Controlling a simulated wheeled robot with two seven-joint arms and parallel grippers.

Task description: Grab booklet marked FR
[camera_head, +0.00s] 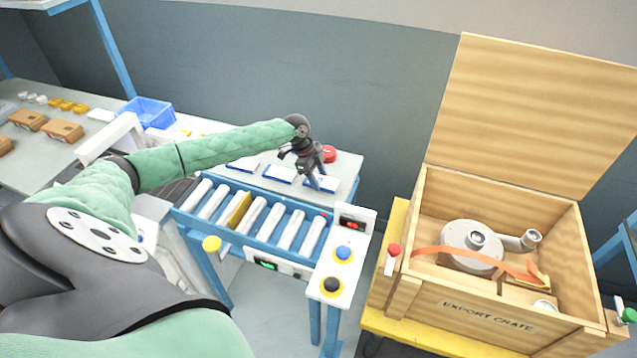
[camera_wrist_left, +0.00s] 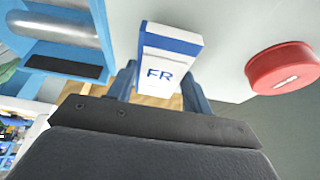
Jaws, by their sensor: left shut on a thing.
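The booklet marked FR (camera_wrist_left: 166,66) is white with blue bands and blue letters, and shows between the two fingers in the left wrist view. My left gripper (camera_wrist_left: 163,88) is shut on it. In the head view my left gripper (camera_head: 312,177) is over the right end of the light shelf behind the roller conveyor. Two other white and blue booklets lie on the shelf to the left, one in the middle (camera_head: 280,174) and one farther left (camera_head: 243,165). My right gripper is not in view.
An open wooden export crate (camera_head: 470,305) with a blower (camera_head: 470,246) stands at right. A blue bin (camera_head: 147,112) is at back left.

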